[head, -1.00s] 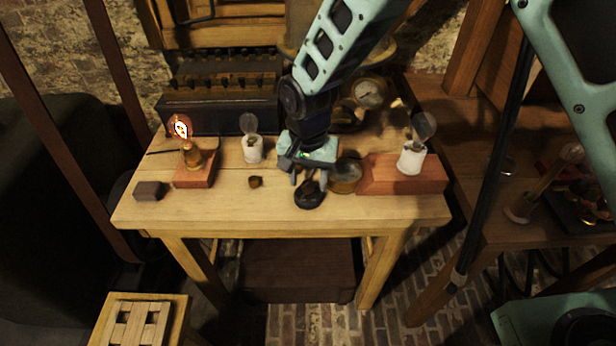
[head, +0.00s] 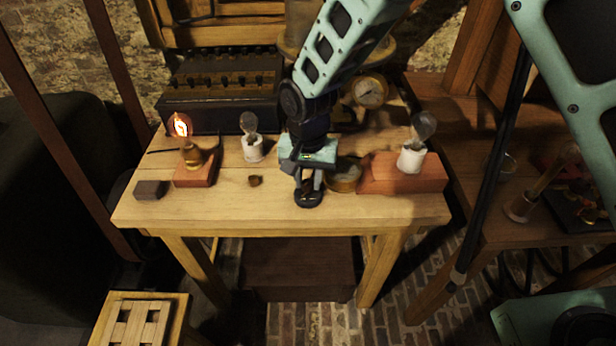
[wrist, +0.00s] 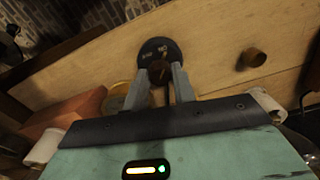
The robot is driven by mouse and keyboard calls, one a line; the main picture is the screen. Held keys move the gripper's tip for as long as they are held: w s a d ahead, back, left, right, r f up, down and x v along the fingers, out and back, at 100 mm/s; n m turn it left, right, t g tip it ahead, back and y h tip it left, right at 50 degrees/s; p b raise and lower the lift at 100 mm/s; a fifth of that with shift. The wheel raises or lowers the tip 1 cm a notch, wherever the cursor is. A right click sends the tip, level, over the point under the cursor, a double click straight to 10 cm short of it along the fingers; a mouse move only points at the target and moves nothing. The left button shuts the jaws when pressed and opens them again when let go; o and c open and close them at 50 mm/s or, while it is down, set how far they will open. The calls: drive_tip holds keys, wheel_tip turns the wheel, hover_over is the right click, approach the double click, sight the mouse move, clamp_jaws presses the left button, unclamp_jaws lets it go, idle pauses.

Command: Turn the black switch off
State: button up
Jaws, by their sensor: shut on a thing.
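The black switch (head: 309,197) is a round dark disc on the table near its front edge. In the wrist view the black switch (wrist: 160,52) shows its round base with faint pale lettering and a small brownish lever between my fingers. My gripper (head: 308,186) points down over the switch, and in the wrist view my gripper (wrist: 160,80) has a finger on each side of the lever, shut on it. The fingertips hide part of the lever and base. I cannot read the lettering clearly enough to tell the setting.
A lit bulb (head: 181,128) stands on a wooden block at the left. An unlit bulb in a white holder (head: 252,149) stands left of my gripper, and another white holder (head: 411,160) on a red-brown block (head: 380,174) at the right. A small brass piece (head: 255,181) lies left of the switch.

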sight(308, 182)
drive_tip(key=n, duration=0.3)
drive_tip(key=shift+r+n, duration=0.1)
drive_tip(key=shift+n, duration=0.3)
drive_tip(key=n, duration=0.4)
drive_tip(key=shift+w+n+p, duration=0.1)
drive_tip(key=shift+n+p, duration=0.2)
drive_tip(key=shift+p, duration=0.1)
drive_tip(key=n, duration=0.4)
drive_tip(key=shift+n+p, duration=0.3)
drive_tip(key=shift+p, duration=0.05)
drive_tip(key=shift+n+p, duration=0.35)
drive_tip(key=shift+n, duration=1.75)
drive_tip(key=o, duration=1)
wheel_tip(308, 182, up, 17)
drive_tip(key=b, duration=0.1)
drive_tip(key=shift+r, duration=0.2)
